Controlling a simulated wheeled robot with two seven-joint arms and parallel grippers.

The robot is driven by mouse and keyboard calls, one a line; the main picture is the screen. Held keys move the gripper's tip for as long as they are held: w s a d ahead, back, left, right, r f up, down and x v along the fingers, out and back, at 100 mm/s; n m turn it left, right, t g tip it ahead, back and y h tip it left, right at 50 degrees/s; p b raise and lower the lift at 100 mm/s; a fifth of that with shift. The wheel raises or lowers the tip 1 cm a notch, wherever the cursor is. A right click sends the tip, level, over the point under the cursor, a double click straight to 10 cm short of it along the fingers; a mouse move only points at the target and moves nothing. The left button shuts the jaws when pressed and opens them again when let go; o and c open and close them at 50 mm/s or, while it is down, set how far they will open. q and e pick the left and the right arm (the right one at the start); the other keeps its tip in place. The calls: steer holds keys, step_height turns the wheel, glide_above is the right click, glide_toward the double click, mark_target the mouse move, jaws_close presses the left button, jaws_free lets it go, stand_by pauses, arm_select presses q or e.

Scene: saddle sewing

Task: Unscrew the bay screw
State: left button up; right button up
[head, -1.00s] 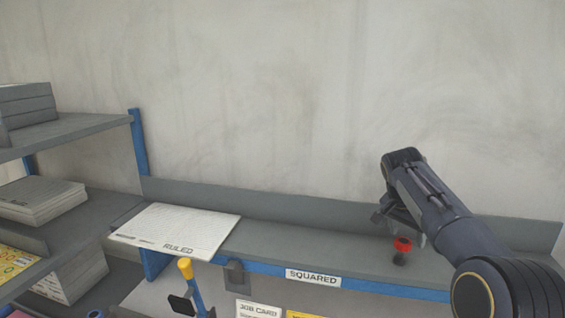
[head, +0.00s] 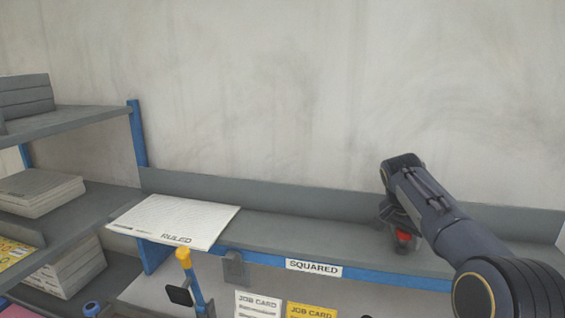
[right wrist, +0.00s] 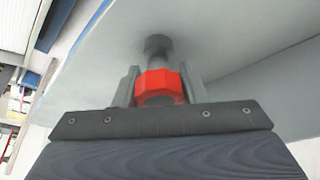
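The bay screw has a red faceted knob (right wrist: 160,87) and a dark round end (right wrist: 158,45). It is at the right part of the grey shelf labelled SQUARED. My right gripper (right wrist: 160,85) has one finger on each side of the red knob in the right wrist view. Both fingers appear to touch it, with no clear gap. In the head view only a little red of the screw (head: 403,237) shows below my right gripper (head: 398,226), which hides the rest. My left gripper is not in view.
A pad marked RULED (head: 178,220) lies on the shelf's left part. A yellow-topped blue post (head: 190,275) stands in front. Job cards (head: 258,303) hang below the SQUARED label (head: 313,267). Stacked shelves (head: 75,122) are at left. The shelf's middle is clear.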

steer(key=c, duration=0.5)
steer(key=n+t+y, duration=0.1)
steer(key=n, duration=0.2)
steer(key=shift+w+a, duration=0.1)
steer(key=shift+n, duration=0.3)
steer(key=shift+r+n+y+p, duration=0.1)
steer(key=shift+n+y+p, duration=0.35)
steer(key=shift+n, duration=0.65)
steer(key=shift+a+n+t, duration=0.15)
steer(key=shift+n+t, duration=0.15)
steer(key=shift+n, duration=0.2)
